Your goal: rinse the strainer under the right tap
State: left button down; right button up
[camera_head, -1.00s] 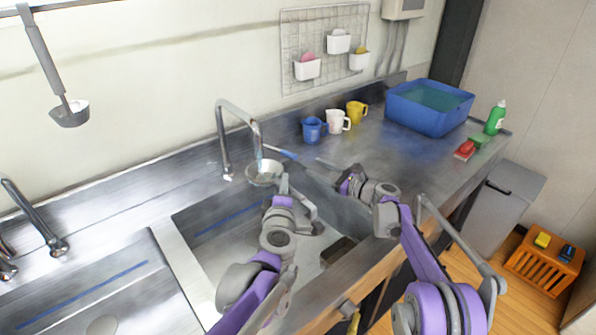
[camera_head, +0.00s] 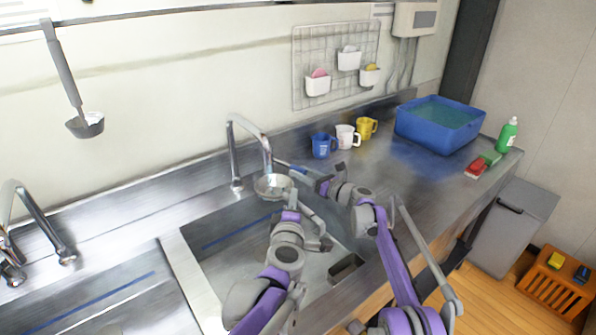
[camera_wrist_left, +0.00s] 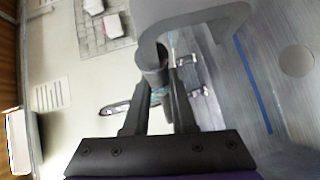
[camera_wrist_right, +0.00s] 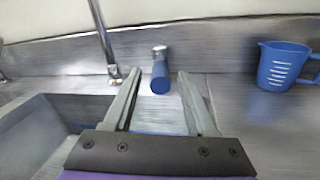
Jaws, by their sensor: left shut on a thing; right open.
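The strainer (camera_head: 273,188), a round metallic bowl, is held beneath the spout of the right tap (camera_head: 267,150), over the sink. My left gripper (camera_head: 290,205) is shut on it from the near side. In the left wrist view the strainer's grey body (camera_wrist_left: 195,14) fills the top, and the exact grip is partly hidden. My right gripper (camera_wrist_right: 158,85) is open. The tap's blue-tipped lever (camera_wrist_right: 160,77) shows between its fingers, just ahead of them and apart from both. In the head view the right gripper (camera_head: 310,176) is beside that lever. I see no clear water stream.
A blue water-filled tub (camera_head: 405,122) and a green bottle (camera_head: 507,135) are farther right. A ladle (camera_head: 84,124) hangs at left. The sink floor (camera_head: 228,265) is clear.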

aim_at(285, 164)
jog(key=shift+x, duration=1.1)
grip_shut()
dwell(0.8)
